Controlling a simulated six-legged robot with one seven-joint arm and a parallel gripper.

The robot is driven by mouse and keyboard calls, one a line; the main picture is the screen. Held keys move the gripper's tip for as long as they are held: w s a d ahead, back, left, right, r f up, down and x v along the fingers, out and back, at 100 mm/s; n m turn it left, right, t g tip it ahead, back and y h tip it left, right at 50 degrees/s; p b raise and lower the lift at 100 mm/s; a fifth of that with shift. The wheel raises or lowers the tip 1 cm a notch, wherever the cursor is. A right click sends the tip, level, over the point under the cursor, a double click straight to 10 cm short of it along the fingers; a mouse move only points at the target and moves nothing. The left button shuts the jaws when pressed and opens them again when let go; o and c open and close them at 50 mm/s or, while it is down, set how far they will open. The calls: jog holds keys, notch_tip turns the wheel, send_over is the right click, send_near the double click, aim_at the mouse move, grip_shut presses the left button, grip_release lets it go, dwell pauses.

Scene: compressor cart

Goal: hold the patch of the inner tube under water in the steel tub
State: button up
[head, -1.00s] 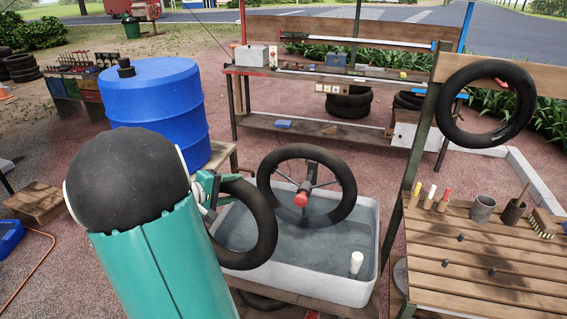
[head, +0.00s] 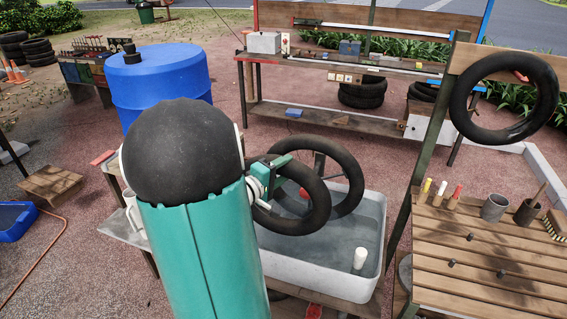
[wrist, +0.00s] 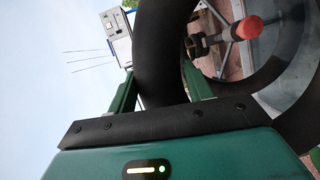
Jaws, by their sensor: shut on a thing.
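My gripper (head: 270,182) is shut on the black inner tube (head: 318,212), gripping the left side of its ring. In the wrist view the tube (wrist: 162,45) passes between my two green fingers (wrist: 160,88). The tube hangs tilted over the left part of the pale tub (head: 384,225), which holds grey water (head: 325,247). I cannot tell whether its lower edge touches the water. I cannot make out the patch.
A white cylinder (head: 360,258) stands in the tub's front right. A blue barrel (head: 160,85) stands behind my arm. A slatted bench (head: 480,250) with cups and markers is on the right, with another tube (head: 463,115) hanging above. A workbench (head: 330,125) is at the back.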

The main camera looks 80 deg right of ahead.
jog(key=shift+d+f, duration=0.1)
jog(key=shift+f, duration=7.2)
jog(key=shift+r, duration=0.1)
jog(key=shift+r, duration=8.9)
